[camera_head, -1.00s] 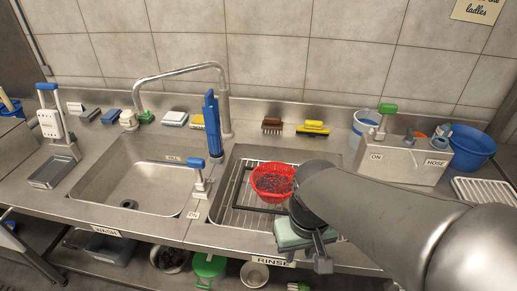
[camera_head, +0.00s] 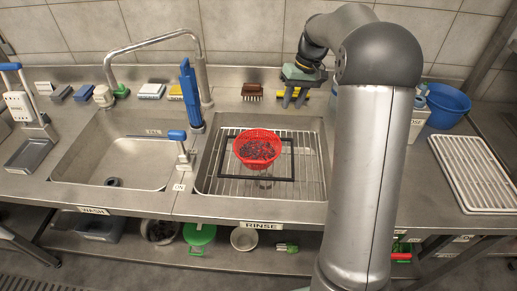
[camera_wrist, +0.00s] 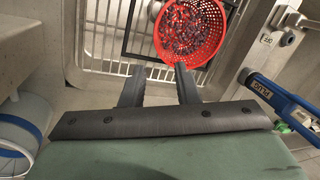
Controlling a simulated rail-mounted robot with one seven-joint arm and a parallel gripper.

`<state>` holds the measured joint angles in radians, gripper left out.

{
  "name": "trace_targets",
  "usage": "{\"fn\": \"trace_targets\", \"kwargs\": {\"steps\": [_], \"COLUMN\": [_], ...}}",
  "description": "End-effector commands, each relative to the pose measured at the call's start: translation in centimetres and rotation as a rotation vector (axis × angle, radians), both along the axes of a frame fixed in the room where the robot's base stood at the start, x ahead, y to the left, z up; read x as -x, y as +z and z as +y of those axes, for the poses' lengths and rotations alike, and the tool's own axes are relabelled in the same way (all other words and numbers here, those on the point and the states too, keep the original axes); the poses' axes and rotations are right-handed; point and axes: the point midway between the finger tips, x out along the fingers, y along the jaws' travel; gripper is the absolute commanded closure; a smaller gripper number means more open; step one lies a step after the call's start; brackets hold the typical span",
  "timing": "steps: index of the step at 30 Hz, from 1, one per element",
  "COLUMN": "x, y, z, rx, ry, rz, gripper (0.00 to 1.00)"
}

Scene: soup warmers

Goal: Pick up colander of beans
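The red colander (camera_head: 244,139) holds dark reddish beans (camera_head: 258,150). It stands upright on the wire rack in the right-hand rinse sink, within a black square frame. My gripper (camera_head: 295,99) is raised at the back of the rinse sink, behind and right of the colander, with its fingers pointing down. In the wrist view, the two dark fingers (camera_wrist: 159,82) are apart with nothing between them. The colander also shows there (camera_wrist: 218,22), beyond the fingertips and partly cut off by the top edge; the right fingertip overlaps its near rim in the picture.
A brown brush (camera_head: 252,92) lies on the back ledge. A white drain tray (camera_head: 472,172) and blue bucket (camera_head: 447,105) are at right.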

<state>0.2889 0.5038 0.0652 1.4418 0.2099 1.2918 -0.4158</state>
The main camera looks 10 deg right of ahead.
Motion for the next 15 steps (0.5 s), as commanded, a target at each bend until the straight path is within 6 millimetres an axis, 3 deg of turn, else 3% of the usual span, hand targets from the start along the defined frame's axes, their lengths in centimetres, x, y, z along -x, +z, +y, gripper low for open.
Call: {"fn": "trace_targets", "kwargs": {"steps": [5,15], "x": [-0.4,-0.1], "y": [-1.8,-8.8], "z": [0.2,2.1], "rx": [-0.008,-0.007], "ry": [0.004,0.004], "rz": [0.002,0.003], "gripper": [0.72,0.72]}}
